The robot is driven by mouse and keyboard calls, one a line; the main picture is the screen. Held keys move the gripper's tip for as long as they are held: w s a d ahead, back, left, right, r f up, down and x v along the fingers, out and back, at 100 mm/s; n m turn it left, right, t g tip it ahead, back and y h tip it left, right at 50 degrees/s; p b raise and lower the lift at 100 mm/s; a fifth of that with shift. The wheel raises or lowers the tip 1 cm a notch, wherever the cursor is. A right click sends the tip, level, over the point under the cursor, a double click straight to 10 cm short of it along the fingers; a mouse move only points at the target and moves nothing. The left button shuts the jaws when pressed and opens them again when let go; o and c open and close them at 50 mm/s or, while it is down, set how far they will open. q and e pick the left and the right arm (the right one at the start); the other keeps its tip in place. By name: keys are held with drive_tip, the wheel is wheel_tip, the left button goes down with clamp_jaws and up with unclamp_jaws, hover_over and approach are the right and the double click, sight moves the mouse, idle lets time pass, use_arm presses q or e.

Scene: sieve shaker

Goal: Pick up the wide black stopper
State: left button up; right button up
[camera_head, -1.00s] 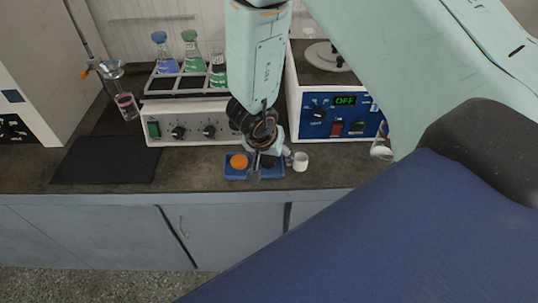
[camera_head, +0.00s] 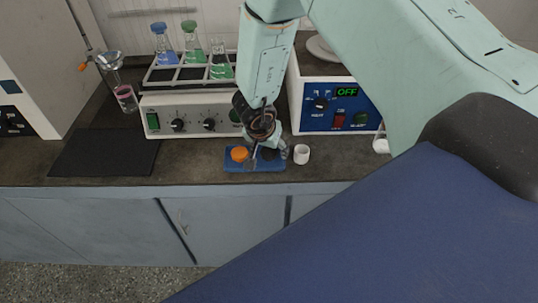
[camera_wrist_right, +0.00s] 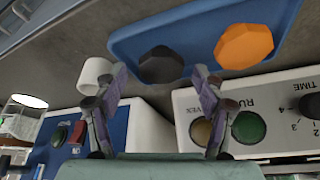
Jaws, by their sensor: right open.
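The wide black stopper (camera_head: 269,154) sits on the right part of a small blue tray (camera_head: 236,168) on the bench, partly hidden by my right gripper in the head view. In the right wrist view the stopper (camera_wrist_right: 160,66) shows as a dark, many-sided disc. My right gripper (camera_wrist_right: 159,72) is open and empty, its two fingertips spread to either side of the stopper in that picture. I cannot tell how far above it they are. In the head view the right gripper (camera_head: 256,158) hangs over the tray. My left gripper is not in view.
An orange stopper (camera_head: 239,154) sits beside the black one on the tray. A white cup (camera_head: 301,154) stands just right of the tray. Behind are a white device (camera_head: 190,112) with a flask rack and a blue-fronted device (camera_head: 317,117). A black mat (camera_head: 105,157) lies left.

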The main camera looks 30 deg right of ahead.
drive_tip(key=shift+a, duration=0.1)
drive_tip(key=c, duration=0.9)
drive_tip(key=shift+c, duration=0.7)
drive_tip(key=shift+r, duration=0.1)
